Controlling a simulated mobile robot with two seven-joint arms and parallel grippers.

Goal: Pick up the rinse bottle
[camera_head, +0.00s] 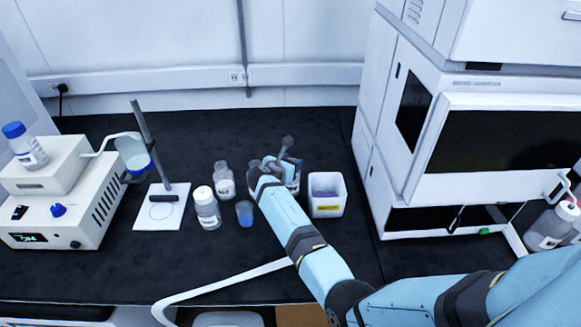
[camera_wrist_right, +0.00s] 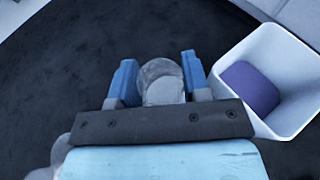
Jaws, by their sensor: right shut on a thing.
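My right gripper (camera_wrist_right: 160,85) has its two blue fingers closed on either side of a grey, translucent, rounded bottle, which I take to be the rinse bottle (camera_wrist_right: 160,72). In the head view, my right gripper (camera_head: 280,172) is among the items at mid-bench, and my arm hides much of the bottle. A grey knobbed top (camera_head: 287,143) sticks up by the fingers; I cannot tell whether it belongs to the bottle. I cannot tell whether the bottle touches the bench. My left gripper is not in view.
A white open bin (camera_head: 326,208) with a purple thing (camera_wrist_right: 250,88) inside stands close to the right. White-capped bottle (camera_head: 207,210), clear bottle (camera_head: 224,181) and blue cup (camera_head: 245,214) stand left. A large white instrument (camera_head: 375,130) bounds the right. The back bench is clear.

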